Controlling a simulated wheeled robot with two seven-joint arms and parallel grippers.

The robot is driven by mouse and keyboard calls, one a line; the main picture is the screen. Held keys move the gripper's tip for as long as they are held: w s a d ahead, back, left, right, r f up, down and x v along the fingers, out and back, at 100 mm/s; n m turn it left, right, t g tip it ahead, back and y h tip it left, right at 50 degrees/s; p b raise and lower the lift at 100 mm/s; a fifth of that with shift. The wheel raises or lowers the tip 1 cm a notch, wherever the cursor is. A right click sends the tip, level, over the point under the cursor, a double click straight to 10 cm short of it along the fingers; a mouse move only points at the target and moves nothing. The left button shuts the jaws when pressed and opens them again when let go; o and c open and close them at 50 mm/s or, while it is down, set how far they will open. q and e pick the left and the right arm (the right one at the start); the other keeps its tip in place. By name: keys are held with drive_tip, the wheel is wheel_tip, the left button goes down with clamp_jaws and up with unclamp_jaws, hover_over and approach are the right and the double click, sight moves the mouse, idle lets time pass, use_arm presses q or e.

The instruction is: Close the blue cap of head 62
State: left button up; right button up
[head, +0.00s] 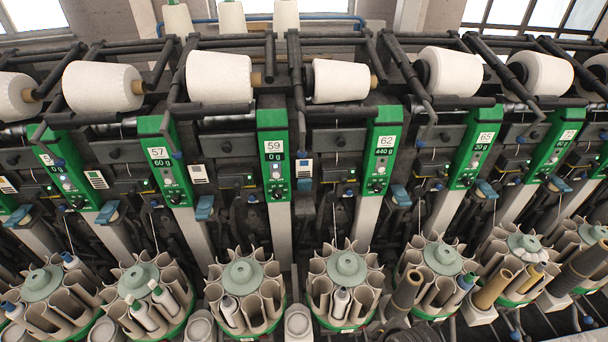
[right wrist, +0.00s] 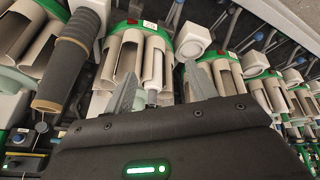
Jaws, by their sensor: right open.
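The head 62 panel (head: 383,150) is green, with its number label and a lit "440 g" display, right of centre in the head view. A blue cap (head: 401,195) sits just right of its lower end. Another blue cap (head: 305,184) lies left of it, beside the head 59 panel (head: 273,155). I cannot tell clearly whether either cap is open or shut. My right gripper (right wrist: 160,92) is open and empty in the right wrist view, its two grey fingers apart in front of a tube magazine. No cap shows between the fingers. My left gripper is not in view.
Round magazines (head: 347,264) with upright tubes line the front below the heads. White cones (head: 340,81) rest along the top among black arms. Dark ridged cones stand at the lower right; one (right wrist: 68,55) is close left of my right gripper in the wrist view.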

drive_tip(key=w+a+r+n+t+y, duration=0.15)
drive_tip(key=w+a+r+n, duration=0.25)
drive_tip(key=w+a+n, duration=0.6)
drive_tip(key=n+t+h, duration=0.3)
drive_tip(key=n+t, duration=0.4)
drive_tip(key=n, duration=1.2)
approach(305, 183)
drive_tip(key=f, duration=0.1)
drive_tip(key=p+x, duration=0.2)
drive_tip(key=x, duration=0.8)
drive_tip(key=shift+w+r, duration=0.1)
drive_tip(key=shift+r, duration=0.1)
drive_tip(key=shift+p+x, duration=0.3)
drive_tip(key=shift+x, duration=0.5)
drive_tip(key=shift+c, duration=0.3)
